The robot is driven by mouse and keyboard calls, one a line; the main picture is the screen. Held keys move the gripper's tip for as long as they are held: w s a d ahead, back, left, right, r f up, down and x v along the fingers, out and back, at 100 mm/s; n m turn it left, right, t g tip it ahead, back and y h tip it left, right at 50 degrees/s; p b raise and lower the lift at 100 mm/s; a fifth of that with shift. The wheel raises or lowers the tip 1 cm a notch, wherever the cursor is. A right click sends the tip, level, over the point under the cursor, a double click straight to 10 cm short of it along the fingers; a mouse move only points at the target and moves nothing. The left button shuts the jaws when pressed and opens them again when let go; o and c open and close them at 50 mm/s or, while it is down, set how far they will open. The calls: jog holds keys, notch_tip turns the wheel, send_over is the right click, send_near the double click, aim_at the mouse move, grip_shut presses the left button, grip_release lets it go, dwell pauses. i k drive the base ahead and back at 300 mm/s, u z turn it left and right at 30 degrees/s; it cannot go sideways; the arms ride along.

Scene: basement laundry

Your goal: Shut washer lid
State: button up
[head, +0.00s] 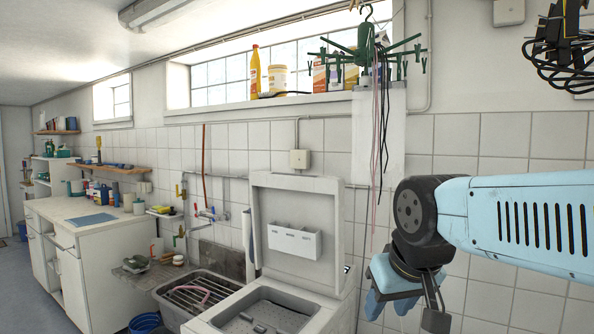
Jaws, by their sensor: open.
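The washer (215,324) is a white top-loading machine at the bottom centre of the head view. Its lid (301,190) stands open and nearly upright at the back of the machine, with a white pocket tray (294,241) on its inner face. A grey recessed top with small dark items shows below the lid. My gripper (402,308) hangs to the right of the washer, pointing down, apart from the lid. Its fingers are spread, and I see nothing between them. The washer's lower front is cut off by the frame.
A sink with a rack (193,296) stands left of the washer. A white counter (92,222) with bottles is farther left. A green hanger (366,50) with dangling cords hangs above, right of the lid. Bottles and tubs stand on the window ledge. The tiled wall is close behind.

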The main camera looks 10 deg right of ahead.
aim_at(298, 220)
jog(key=i, duration=0.9)
jog(key=u, duration=0.05)
